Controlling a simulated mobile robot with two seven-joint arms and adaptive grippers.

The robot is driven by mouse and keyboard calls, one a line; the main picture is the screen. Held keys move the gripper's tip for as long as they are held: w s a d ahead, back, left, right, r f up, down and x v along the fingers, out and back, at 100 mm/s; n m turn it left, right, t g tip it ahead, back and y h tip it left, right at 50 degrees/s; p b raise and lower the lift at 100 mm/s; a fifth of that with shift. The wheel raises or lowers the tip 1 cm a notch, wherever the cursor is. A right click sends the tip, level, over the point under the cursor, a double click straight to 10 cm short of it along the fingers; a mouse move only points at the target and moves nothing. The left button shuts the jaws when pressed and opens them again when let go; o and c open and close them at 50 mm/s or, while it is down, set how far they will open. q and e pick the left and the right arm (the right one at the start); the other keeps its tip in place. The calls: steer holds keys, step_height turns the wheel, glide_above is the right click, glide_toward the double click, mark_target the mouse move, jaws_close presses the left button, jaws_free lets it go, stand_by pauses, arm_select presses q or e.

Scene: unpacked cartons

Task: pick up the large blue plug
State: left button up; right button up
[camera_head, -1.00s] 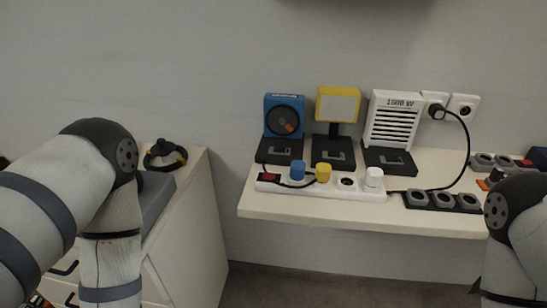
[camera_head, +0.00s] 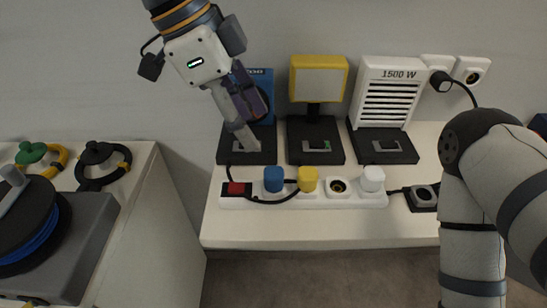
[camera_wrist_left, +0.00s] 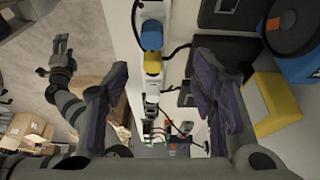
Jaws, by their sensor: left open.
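The blue plug (camera_head: 273,178) stands in the white power strip (camera_head: 330,203), between its red switch and the yellow plug (camera_head: 307,178). In the left wrist view the blue plug (camera_wrist_left: 152,36) lies between the directions of my two fingers, farther off and nearer the top. My left gripper (camera_head: 246,116) is open and empty. In the head view it hangs in front of the blue fan device, up and left of the blue plug, and does not touch the plug. In the wrist view my right gripper (camera_wrist_left: 62,48) is small and far off; its jaws are unclear.
Behind the strip stand the blue fan device (camera_head: 262,78), a yellow-framed lamp (camera_head: 318,80) and a white heater (camera_head: 388,92) on black bases. A white plug (camera_head: 372,178) is at the strip's right. A cable reel (camera_head: 28,225) stands left. The shelf's front (camera_head: 310,232) is clear.

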mark_target(271, 171)
arm_select(q)
steer(key=x, duration=0.3)
steer(key=s+x, duration=0.1)
steer(key=x, duration=0.6)
steer(key=shift+s+a+f, duration=0.15)
steer(key=shift+a+f, duration=0.1)
steer(key=shift+f, duration=0.2)
jaws_close()
